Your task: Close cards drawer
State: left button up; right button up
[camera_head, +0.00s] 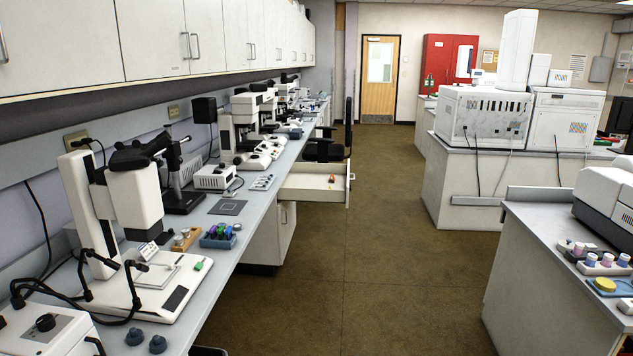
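A white drawer (312,196) stands pulled out from under the long left bench, reaching into the aisle. A small orange item (332,179) lies inside it near its front end. I cannot tell whether this is the cards drawer, as no label is readable. The drawer's front panel (348,187) is seen edge-on at its right end. Neither of my grippers shows in the view.
The left bench (235,240) carries microscopes (130,220) and small trays. A dark chair (325,150) stands just beyond the drawer. The aisle floor (370,270) is clear. Another bench (540,265) stands at the right.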

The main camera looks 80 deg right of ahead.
aim_at(306, 182)
jog(key=l+z, duration=0.35)
jog(key=z, duration=0.15)
jog(key=l+z, duration=0.35)
jog(key=z, duration=0.15)
jog(key=l+z, duration=0.35)
jog(key=z, duration=0.15)
jog(key=i+l+z, duration=0.15)
jog(key=l+z, duration=0.15)
jog(key=z, duration=0.2)
jog(key=i+l+z, duration=0.25)
jog(key=i+l, duration=0.5)
jog(key=l, duration=0.3)
jog(key=i+l+z, duration=0.3)
jog(key=i+l, duration=0.5)
jog(key=l, duration=0.05)
